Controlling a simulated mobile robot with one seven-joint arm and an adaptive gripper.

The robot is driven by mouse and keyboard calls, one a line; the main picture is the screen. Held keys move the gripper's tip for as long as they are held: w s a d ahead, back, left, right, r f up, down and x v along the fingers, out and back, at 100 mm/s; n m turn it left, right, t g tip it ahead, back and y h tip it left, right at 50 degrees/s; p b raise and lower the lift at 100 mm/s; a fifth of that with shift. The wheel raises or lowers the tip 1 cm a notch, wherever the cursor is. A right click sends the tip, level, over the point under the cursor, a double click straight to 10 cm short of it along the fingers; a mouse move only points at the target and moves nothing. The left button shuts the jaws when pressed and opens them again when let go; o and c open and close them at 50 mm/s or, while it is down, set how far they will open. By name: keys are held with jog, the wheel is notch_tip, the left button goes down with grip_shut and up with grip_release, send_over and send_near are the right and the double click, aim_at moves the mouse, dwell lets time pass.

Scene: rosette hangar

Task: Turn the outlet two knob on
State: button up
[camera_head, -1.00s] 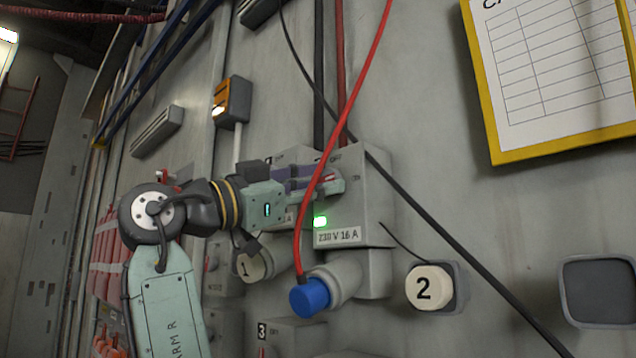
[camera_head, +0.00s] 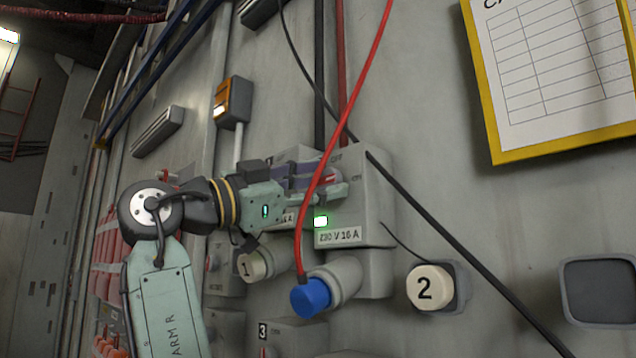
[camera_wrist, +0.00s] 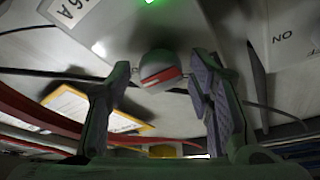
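The knob (camera_wrist: 160,70) is pale with a red stripe and shows between my gripper's fingers in the wrist view. In the head view its red mark (camera_head: 331,178) shows just past my gripper (camera_head: 322,182), on the front of a grey outlet box (camera_head: 376,215) labelled 230 V 16 A, with OFF and ON marks. A round cap marked 2 (camera_head: 427,288) sits beside this box. In the wrist view my gripper (camera_wrist: 160,90) is open, one finger on each side of the knob, with gaps visible. The exact knob angle is hard to read.
A green lamp (camera_head: 320,221) glows on the box. A blue plug (camera_head: 311,297) with a red cable (camera_head: 341,125) is in its socket, the cable crossing before my gripper. A black cable (camera_head: 440,228) runs diagonally. A yellow-framed chart (camera_head: 555,70) hangs at upper right.

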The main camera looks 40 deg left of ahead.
jog(key=shift+o, duration=0.4)
jog(key=v, duration=1.2)
jog(key=shift+d+f, duration=0.1)
